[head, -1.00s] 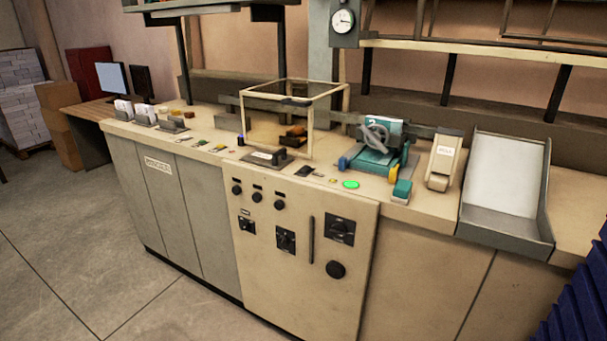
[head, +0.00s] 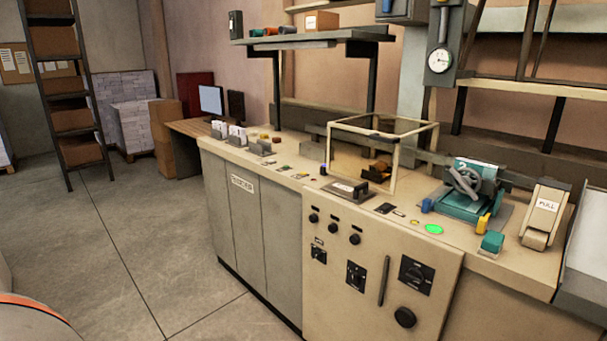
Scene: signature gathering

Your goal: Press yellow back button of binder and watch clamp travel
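A teal machine (head: 463,205) with a grey handwheel (head: 467,181) stands on the cream counter at the right; it looks like the binder. A blue block (head: 427,205) is at its left side and a yellow block (head: 483,223) at its front right. A small yellow button (head: 414,222) lies on the counter beside a green oval button (head: 434,229). I cannot tell which yellow part is the back button. The clamp cannot be made out clearly at this size. Neither of my grippers is in view.
The cream counter (head: 385,233) runs across the view. A framed clear guard box (head: 383,140) stands left of the teal machine. A beige lever unit labelled PULL (head: 543,213) is at right. The grey floor (head: 135,250) at left is open, with a tall shelf ladder (head: 65,95) behind.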

